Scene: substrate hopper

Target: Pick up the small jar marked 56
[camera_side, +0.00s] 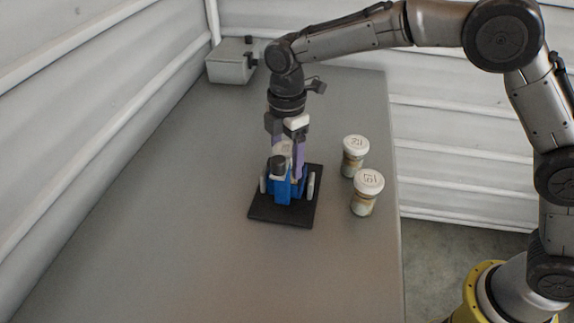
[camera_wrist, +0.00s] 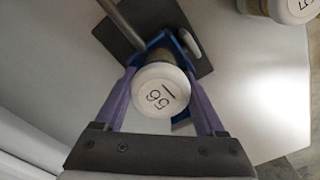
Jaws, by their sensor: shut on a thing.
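The jar marked 56 (camera_wrist: 160,90) has a white lid with black digits and shows between my fingers in the wrist view. My gripper (camera_wrist: 158,98) has two purple fingers and is shut on this jar, one finger on each side. In the side view my gripper (camera_side: 287,160) points down over a blue holder (camera_side: 283,190) on a black base plate (camera_side: 270,213). The jar is mostly hidden there behind the holder and fingers; I cannot tell whether it is clear of the holder.
Two other white-lidded jars stand to the right, a rear one (camera_side: 353,160) and a front one (camera_side: 364,200). A grey box (camera_side: 231,65) sits at the back left near the wall. The table (camera_side: 180,250) is clear at left and front.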

